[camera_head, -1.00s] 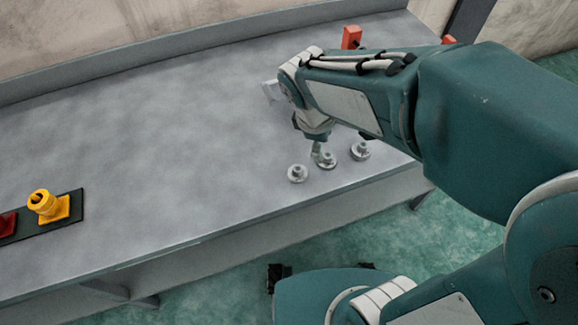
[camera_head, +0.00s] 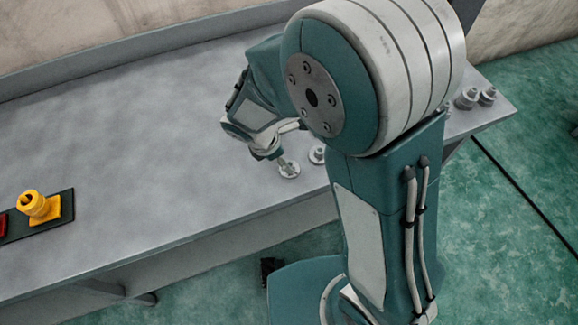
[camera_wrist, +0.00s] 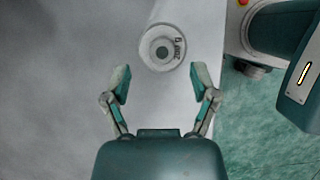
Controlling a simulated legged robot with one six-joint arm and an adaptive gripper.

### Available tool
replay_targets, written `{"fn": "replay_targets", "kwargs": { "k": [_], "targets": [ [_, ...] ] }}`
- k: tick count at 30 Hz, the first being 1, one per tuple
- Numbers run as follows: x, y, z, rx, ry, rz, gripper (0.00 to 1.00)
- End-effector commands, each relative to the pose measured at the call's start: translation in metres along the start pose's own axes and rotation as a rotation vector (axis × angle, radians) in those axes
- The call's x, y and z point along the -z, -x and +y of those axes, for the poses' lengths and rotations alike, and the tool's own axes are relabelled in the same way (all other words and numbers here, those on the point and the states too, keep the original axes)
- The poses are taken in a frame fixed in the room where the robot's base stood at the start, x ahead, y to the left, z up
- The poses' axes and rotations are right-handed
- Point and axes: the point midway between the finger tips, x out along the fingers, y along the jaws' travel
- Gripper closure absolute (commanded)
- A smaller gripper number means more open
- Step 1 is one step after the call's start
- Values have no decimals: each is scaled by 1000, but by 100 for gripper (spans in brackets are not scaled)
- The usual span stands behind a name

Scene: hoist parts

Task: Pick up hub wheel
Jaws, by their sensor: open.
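A light grey hub wheel (camera_head: 289,170) with a raised centre lies flat near the front edge of the bench. In the wrist view the hub wheel (camera_wrist: 148,42) shows as a round disc with a dark centre hole and markings on its face. My gripper (camera_wrist: 160,78) is open and empty. The wheel appears just beyond the fingertips, roughly centred between them, with no finger around it.
More grey parts (camera_head: 467,98) stand at the bench's right end. A yellow part (camera_head: 38,208) sits on a dark strip at left. The bench (camera_head: 130,140) between is clear.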

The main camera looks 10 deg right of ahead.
Motion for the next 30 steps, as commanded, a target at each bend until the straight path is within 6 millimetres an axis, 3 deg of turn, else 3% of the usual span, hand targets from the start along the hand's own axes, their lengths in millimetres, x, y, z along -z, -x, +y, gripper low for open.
{"fn": "replay_targets", "kwargs": {
  "k": [7, 16, 21, 30],
  "targets": [
    [0, -37, -2, 4, 0, -1, 24],
    [0, -42, -2, 1, 0, 0, 24],
    [0, -42, -2, 1, 0, 0, 100],
    [1, -43, -2, 4, 1, 0, 100]
  ]
}}
